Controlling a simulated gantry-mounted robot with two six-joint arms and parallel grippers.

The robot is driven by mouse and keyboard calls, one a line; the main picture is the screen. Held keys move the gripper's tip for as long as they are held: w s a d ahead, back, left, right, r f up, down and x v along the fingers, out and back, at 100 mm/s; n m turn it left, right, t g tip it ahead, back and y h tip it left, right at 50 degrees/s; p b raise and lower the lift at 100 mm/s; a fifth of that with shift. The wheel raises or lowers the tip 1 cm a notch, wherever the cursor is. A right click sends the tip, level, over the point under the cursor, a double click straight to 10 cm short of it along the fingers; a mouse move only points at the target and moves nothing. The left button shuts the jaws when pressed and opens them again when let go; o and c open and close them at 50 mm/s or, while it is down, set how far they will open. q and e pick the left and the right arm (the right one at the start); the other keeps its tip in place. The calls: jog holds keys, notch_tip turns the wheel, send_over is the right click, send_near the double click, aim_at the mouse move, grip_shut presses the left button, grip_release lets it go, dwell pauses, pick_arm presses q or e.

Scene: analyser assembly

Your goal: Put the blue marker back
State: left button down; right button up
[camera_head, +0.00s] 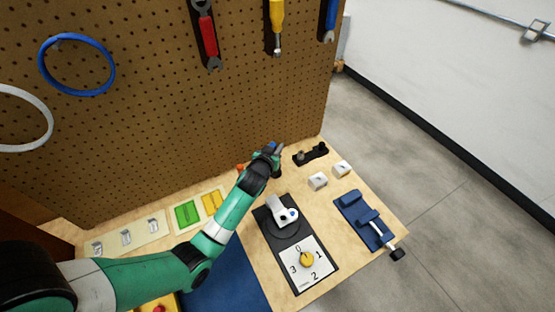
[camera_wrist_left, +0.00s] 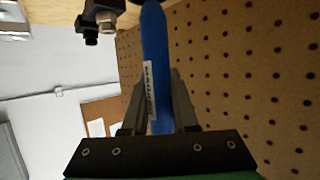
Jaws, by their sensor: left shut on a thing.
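The blue marker (camera_wrist_left: 155,50) stands between the two fingers of my left gripper (camera_wrist_left: 158,98) in the left wrist view, and the gripper is shut on it. A pale label with dark print runs along its side. In the head view my left gripper (camera_head: 276,150) is close to the pegboard, just left of a small black holder (camera_head: 312,154), and only a bit of blue shows at the fingers. A black fitting with a metal part (camera_wrist_left: 102,18) shows left of the marker in the left wrist view. My right gripper is not in view.
The pegboard (camera_head: 150,130) rises behind the table. Two white blocks (camera_head: 318,180) stand right of my left gripper. A black dial panel (camera_head: 290,240) lies in front, and a blue vise-like fixture (camera_head: 365,220) stands at the right table edge. Green and yellow pieces (camera_head: 188,213) lie left.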

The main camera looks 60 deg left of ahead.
pick_arm(q)
jog(key=f+b, duration=0.1)
jog(key=w+f, duration=0.1)
jog(key=f, duration=0.1)
jog(key=a+f+b, duration=0.1)
jog(key=f, duration=0.1)
jog(key=shift+w+b, duration=0.2)
jog(key=shift+b, duration=0.1)
jog(key=shift+r, duration=0.1)
jog(key=shift+f, duration=0.25)
jog(key=c, duration=0.7)
grip_release()
jog(key=shift+r, duration=0.1)
